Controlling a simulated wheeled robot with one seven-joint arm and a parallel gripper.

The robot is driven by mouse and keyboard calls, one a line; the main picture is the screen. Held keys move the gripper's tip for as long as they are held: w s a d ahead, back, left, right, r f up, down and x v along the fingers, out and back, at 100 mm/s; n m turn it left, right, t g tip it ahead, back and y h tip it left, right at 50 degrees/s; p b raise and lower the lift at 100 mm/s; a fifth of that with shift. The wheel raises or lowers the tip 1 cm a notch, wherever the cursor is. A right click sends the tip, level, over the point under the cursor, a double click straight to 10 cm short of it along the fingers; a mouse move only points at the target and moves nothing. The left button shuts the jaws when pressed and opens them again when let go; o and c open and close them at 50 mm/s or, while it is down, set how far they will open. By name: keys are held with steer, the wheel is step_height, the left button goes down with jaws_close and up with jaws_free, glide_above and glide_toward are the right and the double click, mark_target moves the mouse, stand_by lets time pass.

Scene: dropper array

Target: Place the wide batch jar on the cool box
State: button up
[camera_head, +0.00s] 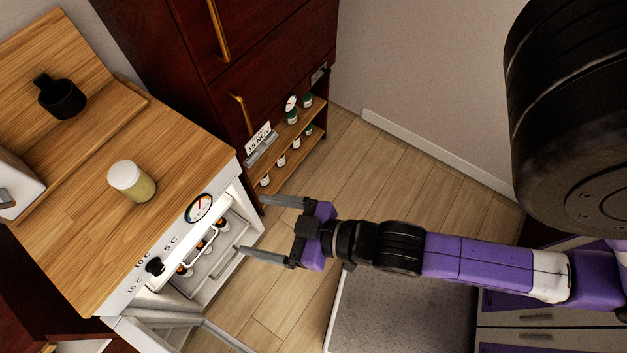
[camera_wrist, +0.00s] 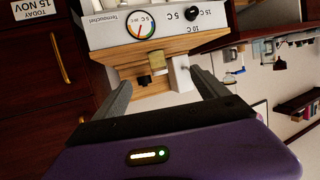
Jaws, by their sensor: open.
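A wide jar (camera_head: 132,182) with a white lid and yellowish contents stands upright on the wooden top of the white cool box (camera_head: 119,300). The box front carries a round dial, a black knob and 5, 10 and 15 C marks. In the wrist view, which is upside down, the jar (camera_wrist: 157,62) shows beyond the box's front panel (camera_wrist: 165,22). My gripper (camera_head: 254,226) is open and empty, in front of the box and to the right of the jar, apart from both. In the wrist view my gripper (camera_wrist: 160,80) has its fingers spread.
A black scoop-like holder (camera_head: 62,97) and a white device (camera_head: 15,187) are behind the jar.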

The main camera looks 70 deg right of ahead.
steer(key=s+d+r, duration=0.1)
steer(key=s+r, duration=0.6)
steer(key=s, duration=0.4)
steer(key=shift+d, duration=0.1)
